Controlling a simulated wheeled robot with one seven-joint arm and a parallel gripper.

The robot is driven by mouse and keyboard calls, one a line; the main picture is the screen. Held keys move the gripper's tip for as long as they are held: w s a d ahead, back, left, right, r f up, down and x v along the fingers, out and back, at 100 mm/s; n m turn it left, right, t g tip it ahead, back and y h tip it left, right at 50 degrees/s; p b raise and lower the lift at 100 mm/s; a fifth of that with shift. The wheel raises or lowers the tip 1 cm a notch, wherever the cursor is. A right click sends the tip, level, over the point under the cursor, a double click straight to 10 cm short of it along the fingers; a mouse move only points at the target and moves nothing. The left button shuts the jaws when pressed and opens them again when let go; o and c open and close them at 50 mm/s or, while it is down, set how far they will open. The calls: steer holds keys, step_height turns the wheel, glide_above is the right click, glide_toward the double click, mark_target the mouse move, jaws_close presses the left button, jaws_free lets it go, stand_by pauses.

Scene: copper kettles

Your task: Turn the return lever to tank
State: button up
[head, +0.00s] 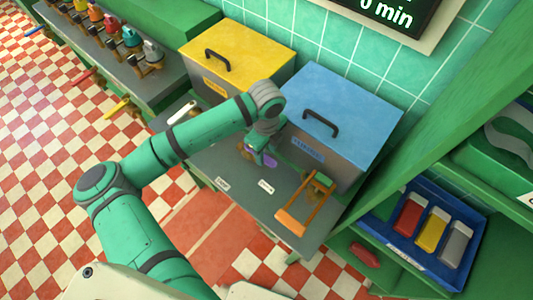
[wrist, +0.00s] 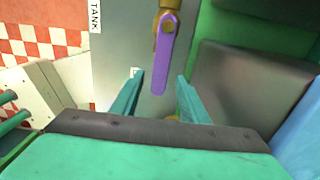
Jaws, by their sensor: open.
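The return lever, purple with a brass-coloured pivot, shows in the wrist view (wrist: 166,50). Its free end points toward my gripper (wrist: 160,77). My gripper is open, with one green finger on each side of the lever's free end in that picture. I see no contact, and I cannot tell whether the fingers are down at its height. A white label reading TANK (wrist: 95,14) is left of the lever on the grey panel. In the head view my gripper (head: 262,150) is over the grey counter, partly hiding the purple lever (head: 268,162).
An orange frame-like handle (head: 294,207) is to the right. Two small white labels lie in front. A blue tray (head: 385,232) holds coloured blocks.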

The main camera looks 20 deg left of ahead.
steer(key=shift+f, duration=1.05)
jaws_close()
